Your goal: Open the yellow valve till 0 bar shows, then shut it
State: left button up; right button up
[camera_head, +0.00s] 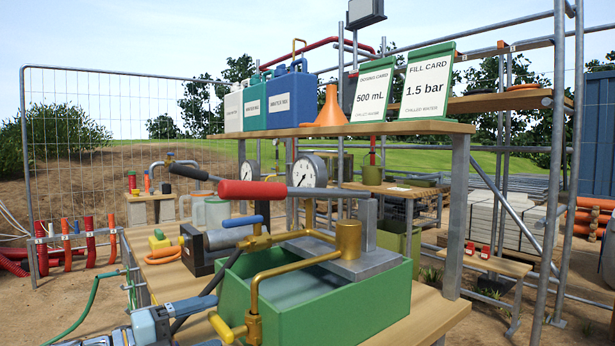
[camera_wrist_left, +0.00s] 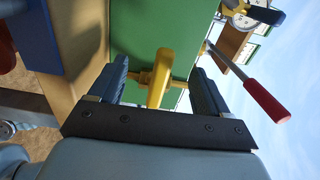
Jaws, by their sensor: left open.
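The yellow valve handle (camera_head: 228,327) is on brass pipework at the near left end of a green tank (camera_head: 340,308). In the left wrist view the yellow handle (camera_wrist_left: 158,80) lies between my spread finger pads, with gaps visible on both sides. My left gripper (camera_head: 207,322) is open and comes in from the lower left, at the handle. The pressure gauge (camera_head: 308,172) stands above the tank behind the red pump lever grip (camera_head: 252,190); its reading is too small to tell. My right gripper is in neither view.
A blue-handled valve (camera_head: 257,222) sits above on the pipework. The shelf (camera_head: 400,128) overhead holds containers, an orange funnel (camera_head: 330,107) and two cards reading 500 mL and 1.5 bar. A black-and-grey device (camera_head: 215,245) stands left of the tank.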

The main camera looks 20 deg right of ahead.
pick_arm(q)
jog(key=v, duration=0.6)
jog(key=shift+a, duration=0.3)
